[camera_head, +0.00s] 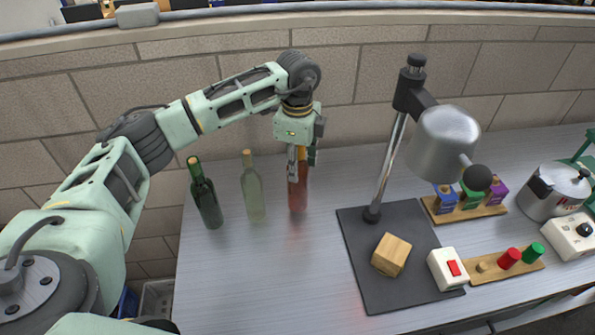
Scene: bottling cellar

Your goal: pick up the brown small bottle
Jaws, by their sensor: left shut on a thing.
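The brown small bottle (298,196) looks reddish-brown and stands upright at the back of the table, right of two other bottles. My left gripper (299,165) comes down on it from above and is shut on its upper part. The fingers hide part of its neck. I cannot tell whether its base touches the table. My right gripper is not in view.
A dark green bottle (206,200) and a pale clear bottle (253,192) stand close on the left. Right are a lamp (440,143), black mat (376,292), wooden block (391,254), switch box (447,269) and kettle (553,191). The front left table (255,285) is clear.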

